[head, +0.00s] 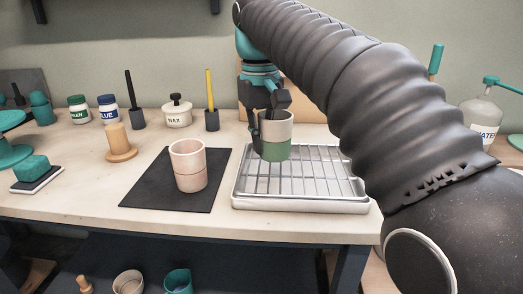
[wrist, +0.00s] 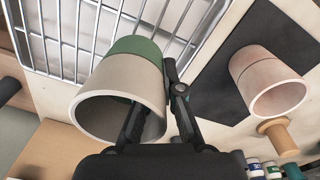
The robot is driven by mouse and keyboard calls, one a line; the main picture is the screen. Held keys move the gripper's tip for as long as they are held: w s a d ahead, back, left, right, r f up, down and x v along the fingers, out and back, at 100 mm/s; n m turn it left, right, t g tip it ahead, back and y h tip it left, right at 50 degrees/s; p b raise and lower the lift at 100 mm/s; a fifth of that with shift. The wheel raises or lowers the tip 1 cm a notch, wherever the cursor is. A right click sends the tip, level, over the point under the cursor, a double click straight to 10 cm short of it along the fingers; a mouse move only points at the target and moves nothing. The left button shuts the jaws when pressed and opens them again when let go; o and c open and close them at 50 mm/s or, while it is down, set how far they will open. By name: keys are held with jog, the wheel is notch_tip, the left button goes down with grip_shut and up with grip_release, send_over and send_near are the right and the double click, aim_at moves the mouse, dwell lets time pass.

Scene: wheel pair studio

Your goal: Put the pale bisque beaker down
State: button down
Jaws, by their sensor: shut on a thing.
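The pale bisque beaker (head: 277,131), with a green lower part, is upright in my gripper (head: 262,122) over the back of the wire rack. In the wrist view the beaker (wrist: 121,74) shows its open mouth towards the camera. My gripper (wrist: 158,95) is shut on its wall, one finger inside the mouth and one outside. Whether its base touches the rack is not clear. A second beaker (head: 188,166), pinkish and unglazed-looking, stands upright on the dark mat (head: 150,185) to the left. It also shows in the wrist view (wrist: 262,78).
The wire rack sits in a white tray (head: 300,204) and is otherwise empty. Behind stand a wax jar (head: 178,113), brush holders (head: 212,121) and paint jars (head: 108,109). A wooden stamp (head: 119,146) stands left of the mat. A water bottle (head: 480,115) is at right.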

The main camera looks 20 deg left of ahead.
aim_at(261, 117)
jog(key=shift+f, duration=0.95)
jog(key=shift+f, duration=0.1)
jog(key=c, duration=1.3)
grip_release()
notch_tip(261, 117, up, 6)
jog(key=shift+f+p, duration=0.15)
jog(key=shift+p, duration=0.55)
jog(key=shift+r, duration=1)
